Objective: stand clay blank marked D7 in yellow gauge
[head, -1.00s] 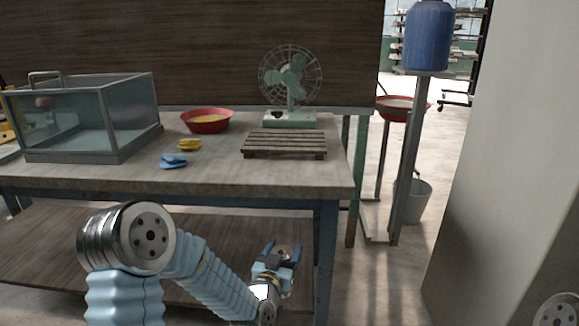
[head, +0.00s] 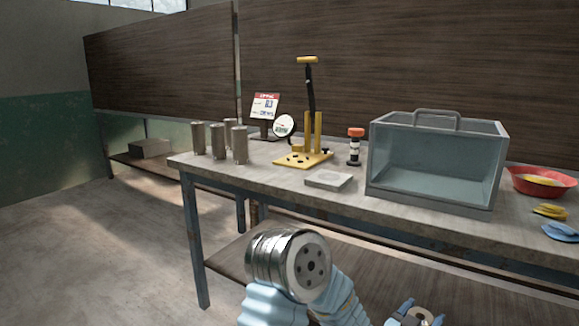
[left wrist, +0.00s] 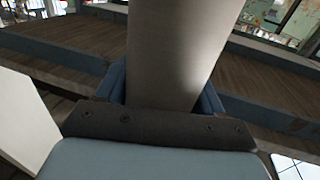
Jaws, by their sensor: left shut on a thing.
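The yellow gauge (head: 304,158) stands on the table, with a holed base plate, yellow uprights, a dark lever with a yellow handle and a round dial (head: 284,125). My left gripper (head: 416,314) is low at the bottom edge of the head view, in front of the table and below its top. It is shut on a smooth grey-beige clay blank (left wrist: 175,50), which fills the middle of the left wrist view. No D7 mark is readable on it. Several grey-brown cylinders (head: 240,145) stand upright at the table's left end. My right gripper is not in view.
A flat grey block (head: 328,180) lies before the gauge. A black and orange tool (head: 354,147) and a glass tank (head: 435,165) stand to its right. A sign with a red header (head: 264,107) is behind. The table's front edge (head: 270,194) lies between my gripper and the gauge.

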